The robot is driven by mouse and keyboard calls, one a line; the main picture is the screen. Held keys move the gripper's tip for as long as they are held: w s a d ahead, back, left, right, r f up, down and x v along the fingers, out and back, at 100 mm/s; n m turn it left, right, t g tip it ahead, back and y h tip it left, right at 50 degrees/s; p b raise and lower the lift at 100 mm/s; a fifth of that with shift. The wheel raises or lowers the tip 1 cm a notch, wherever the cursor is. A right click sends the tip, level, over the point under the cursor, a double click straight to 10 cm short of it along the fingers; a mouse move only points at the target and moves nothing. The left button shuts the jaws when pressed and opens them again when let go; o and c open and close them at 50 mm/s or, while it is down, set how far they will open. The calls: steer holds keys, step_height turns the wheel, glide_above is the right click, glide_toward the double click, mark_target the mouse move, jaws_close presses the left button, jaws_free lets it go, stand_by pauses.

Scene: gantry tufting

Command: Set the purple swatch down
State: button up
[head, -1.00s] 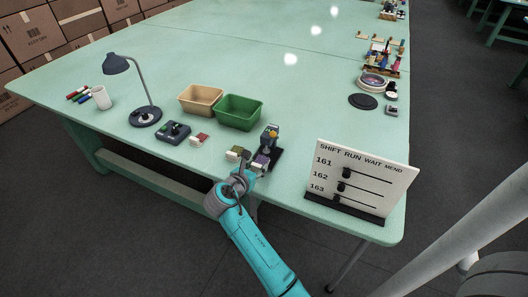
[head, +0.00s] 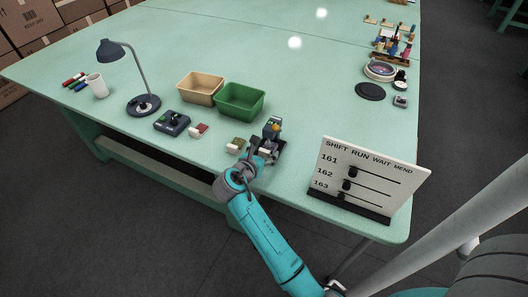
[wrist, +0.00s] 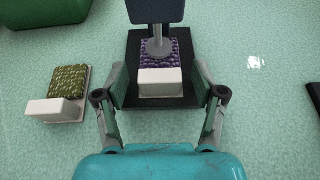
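The purple swatch (wrist: 158,50) lies flat on the black base (wrist: 190,95) of a small press-like device (head: 272,132), under its post (wrist: 159,40). Its white grip block (wrist: 160,84) faces me. In the wrist view my gripper (wrist: 158,88) has one finger on each side of the block, with a visible gap on both sides, so it is open. In the head view my gripper (head: 258,154) is at the front of the device and largely hides the swatch.
A green swatch (wrist: 67,82) with a white block lies left of the device. A red swatch (head: 198,130), a control box (head: 171,123), a tan bin (head: 200,88) and a green bin (head: 239,101) are farther left. The sign board (head: 365,175) stands to the right.

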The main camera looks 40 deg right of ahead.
steer(key=shift+r, duration=0.1)
steer(key=v, duration=1.2)
steer(key=shift+r, duration=0.1)
stand_by(0.3)
